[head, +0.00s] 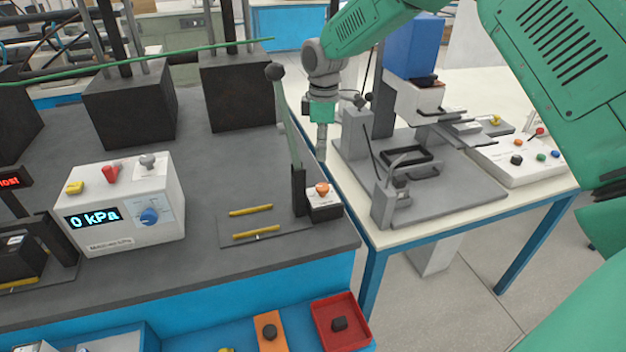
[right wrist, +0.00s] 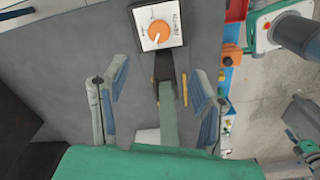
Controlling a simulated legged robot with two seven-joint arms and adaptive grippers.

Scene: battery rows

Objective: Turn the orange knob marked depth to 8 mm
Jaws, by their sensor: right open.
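The orange knob (head: 322,189) sits on a small black box with a white top (head: 326,200), at the right end of the dark bench. In the right wrist view the knob (right wrist: 159,31) is near the top, on a white dial plate (right wrist: 172,14) with small lettering and tick marks, too small to read surely. A pale pointer mark on the knob points toward the picture's bottom. My right gripper (head: 321,152) is above the knob, apart from it. In the right wrist view its two fingers (right wrist: 160,76) are spread and empty. My left gripper is not in view.
A lever with a black ball (head: 275,72) rises just left of the knob. A slotted plate with yellow strips (head: 273,230) lies beside it. A white 0 kPa box (head: 128,205) stands left. A pale table with a grey fixture (head: 470,190) is at right.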

